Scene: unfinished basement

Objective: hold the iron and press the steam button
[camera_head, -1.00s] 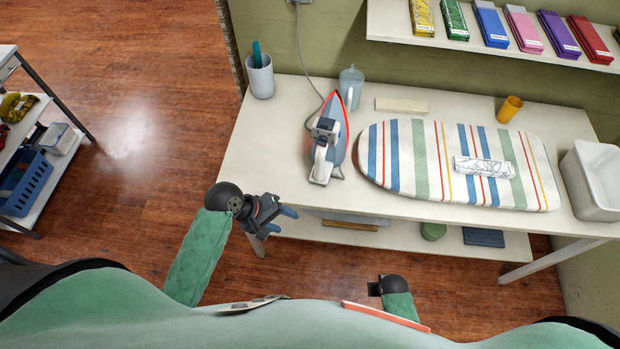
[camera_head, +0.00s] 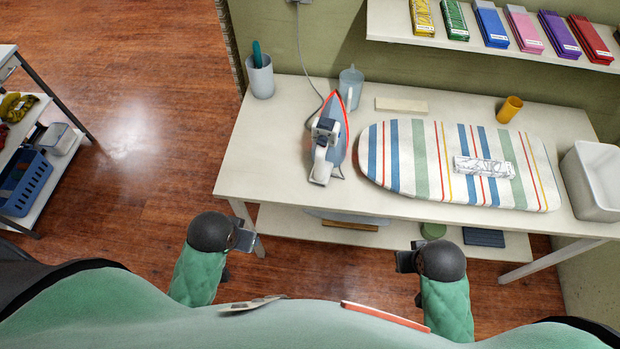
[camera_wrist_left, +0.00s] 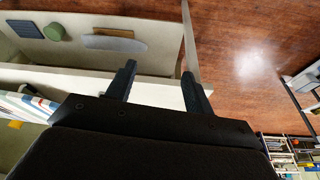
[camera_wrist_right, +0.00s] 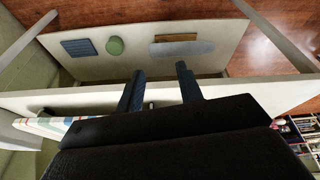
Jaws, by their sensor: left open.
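The iron (camera_head: 329,141) stands on the white table (camera_head: 270,150), left of the striped ironing board (camera_head: 411,160). Its soleplate has an orange-red rim, and its grey and white body and handle face the table's front edge. A cord runs from it up to the wall. I cannot make out the steam button. My left gripper (camera_wrist_left: 160,82) is open and empty, in front of the table's left front edge, apart from the iron. My right gripper (camera_wrist_right: 158,88) is open and empty, in front of the table's front edge, below the ironing board in the head view.
A folded patterned cloth (camera_head: 484,167) lies on the board. A lower shelf (camera_head: 390,236) juts below the tabletop.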

